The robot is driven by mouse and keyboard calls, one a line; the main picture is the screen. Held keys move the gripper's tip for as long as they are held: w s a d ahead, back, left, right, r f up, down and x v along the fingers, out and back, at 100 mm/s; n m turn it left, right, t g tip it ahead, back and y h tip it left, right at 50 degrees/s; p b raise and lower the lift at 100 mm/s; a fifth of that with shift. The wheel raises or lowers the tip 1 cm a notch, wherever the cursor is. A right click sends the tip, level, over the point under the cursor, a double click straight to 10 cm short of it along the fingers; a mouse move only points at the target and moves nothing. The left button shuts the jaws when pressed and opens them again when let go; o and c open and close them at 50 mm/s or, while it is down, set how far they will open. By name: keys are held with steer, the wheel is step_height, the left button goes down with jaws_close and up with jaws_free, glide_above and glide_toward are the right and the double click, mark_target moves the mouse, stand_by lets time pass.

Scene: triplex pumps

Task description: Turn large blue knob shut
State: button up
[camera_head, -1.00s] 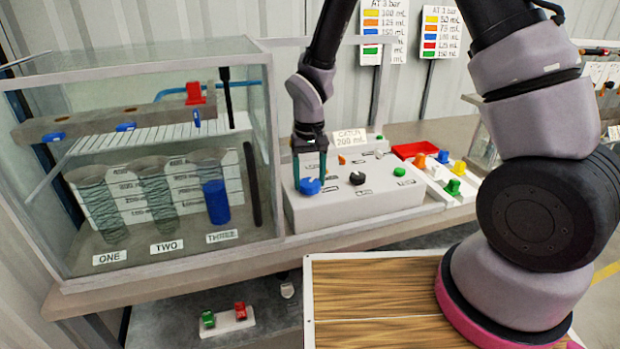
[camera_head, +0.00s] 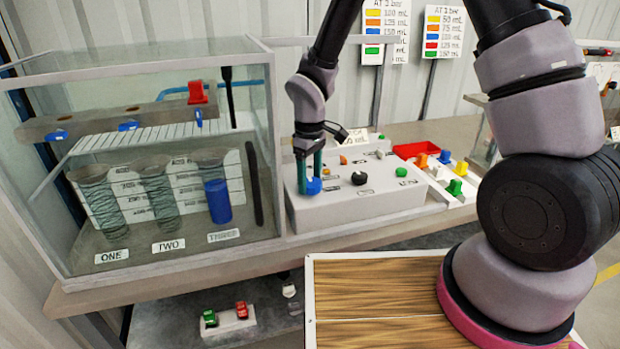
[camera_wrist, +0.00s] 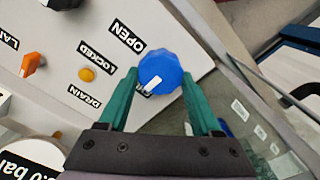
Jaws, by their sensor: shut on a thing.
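The large blue knob (camera_head: 313,186) sits at the left front of the white control box (camera_head: 345,208). In the wrist view the knob (camera_wrist: 160,73) is a faceted blue disc with a white pointer mark, which points down and left. My gripper (camera_head: 310,175) has teal fingers and reaches down onto the knob from above. In the wrist view my gripper (camera_wrist: 158,90) has one finger on each side of the knob, shut on it. Labels reading OPEN (camera_wrist: 126,35), LOCKED (camera_wrist: 97,55) and DRAIN (camera_wrist: 84,95) lie to the left of the knob in that view.
A glass tank (camera_head: 262,150) with three cylinders stands close to the left of the box. Black (camera_head: 360,178), green (camera_head: 401,172) and orange knobs share the box top. A red tray (camera_head: 415,150) and several coloured knobs stand to the right.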

mark_target(310, 181)
stand_by(0.4)
steer(key=o, duration=1.4)
steer(key=shift+r, duration=0.1)
step_height(310, 181, up, 11)
steer(key=shift+f, duration=0.15)
